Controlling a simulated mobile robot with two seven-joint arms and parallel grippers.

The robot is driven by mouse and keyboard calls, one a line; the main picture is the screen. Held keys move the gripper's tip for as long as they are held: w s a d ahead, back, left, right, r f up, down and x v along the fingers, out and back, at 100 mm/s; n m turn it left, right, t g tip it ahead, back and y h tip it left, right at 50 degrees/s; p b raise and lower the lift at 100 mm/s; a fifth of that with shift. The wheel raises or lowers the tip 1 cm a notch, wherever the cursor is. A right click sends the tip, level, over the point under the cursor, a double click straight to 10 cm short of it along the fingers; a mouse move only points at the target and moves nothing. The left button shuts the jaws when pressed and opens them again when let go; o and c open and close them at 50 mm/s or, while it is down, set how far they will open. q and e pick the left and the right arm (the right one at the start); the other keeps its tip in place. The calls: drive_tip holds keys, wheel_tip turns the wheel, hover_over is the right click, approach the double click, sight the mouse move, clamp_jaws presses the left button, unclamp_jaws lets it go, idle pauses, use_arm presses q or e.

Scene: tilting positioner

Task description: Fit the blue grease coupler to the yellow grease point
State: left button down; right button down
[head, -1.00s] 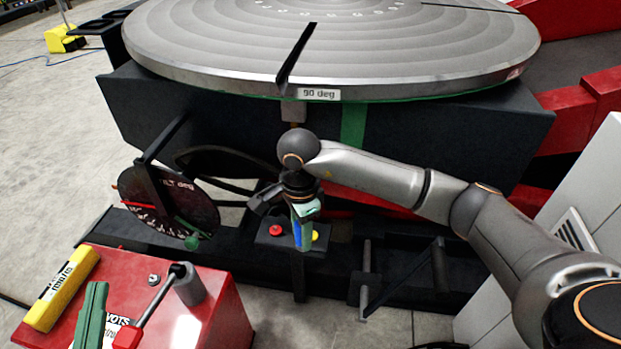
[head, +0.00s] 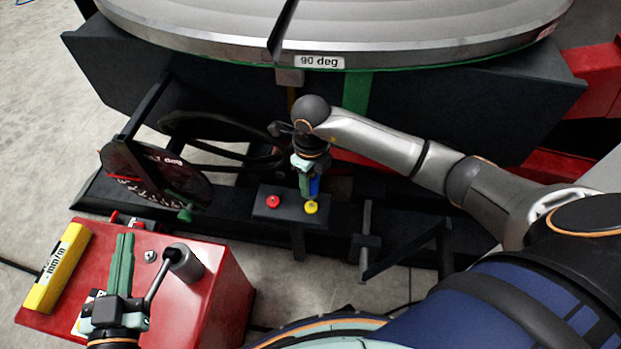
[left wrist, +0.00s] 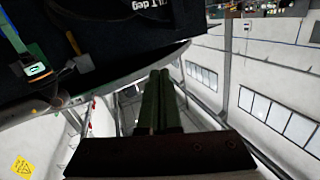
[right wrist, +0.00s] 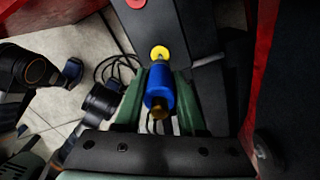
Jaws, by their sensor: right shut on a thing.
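The blue grease coupler (right wrist: 160,85) is a blue cylinder with a brass end, between the green fingers of my right gripper (right wrist: 160,80) in the right wrist view. The yellow grease point (right wrist: 159,53) is just beyond its far end; I cannot tell whether they touch. In the head view my right gripper (head: 309,190) points down over a dark block, with a bit of the blue coupler (head: 315,186) visible just above the yellow grease point (head: 311,208). My left gripper (head: 122,245) is shut and empty over the red box; its closed fingers show in the left wrist view (left wrist: 159,90).
A red button-like point (head: 273,202) sits left of the yellow one on the dark block (head: 290,215). The large round table (head: 400,45) overhangs behind. A tilt dial (head: 150,175) stands left.

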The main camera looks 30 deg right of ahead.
sight(311, 203)
drive_tip(key=shift+f+b, duration=0.4)
drive_tip(key=shift+f, duration=0.1)
drive_tip(key=shift+f+b, duration=0.5)
drive_tip(key=shift+f, duration=0.1)
drive_tip(key=shift+f+b, duration=0.6)
drive_tip(key=shift+f, duration=0.25)
use_arm(q)
drive_tip(key=s+r+m+t+h, duration=0.2)
drive_tip(key=s+r+m+h, duration=0.1)
drive_tip(key=r, duration=0.5)
drive_tip(key=s+d+r+m+t+h, duration=0.1)
drive_tip(key=s+r+m+t+h, duration=0.1)
drive_tip(key=r+h, duration=0.3)
wheel_tip(311, 203, up, 4)
drive_tip(key=shift+s+d+r+m+t, duration=0.35)
drive_tip(key=shift+m+t, duration=0.25)
drive_tip(key=shift+m, duration=0.3)
use_arm(e)
drive_tip(key=shift+w, duration=0.1)
